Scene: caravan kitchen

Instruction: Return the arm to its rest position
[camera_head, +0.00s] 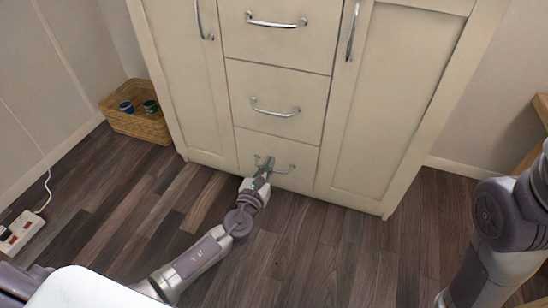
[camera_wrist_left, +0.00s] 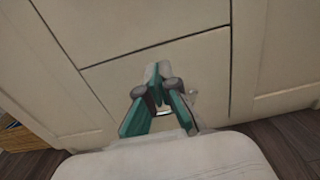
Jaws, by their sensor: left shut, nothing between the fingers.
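My left arm reaches from the lower left to the cabinet. Its gripper (camera_head: 265,166) is in front of the bottom drawer (camera_head: 306,158), at the handle (camera_head: 289,169). In the left wrist view the teal-sided fingers (camera_wrist_left: 155,78) come together at their tips with nothing held between them. The fingers hide part of the handle, and I cannot tell whether they touch it. The bottom drawer looks closed and flush with the cabinet. Part of my right arm shows at the lower right of the head view; its gripper is out of view.
The cream cabinet (camera_head: 390,110) has two closed upper drawers and a door on each side. A wicker basket (camera_head: 140,125) with small jars stands on the floor at left. A power strip (camera_head: 20,232) lies at far left. The dark wood floor (camera_head: 320,250) is clear in the middle.

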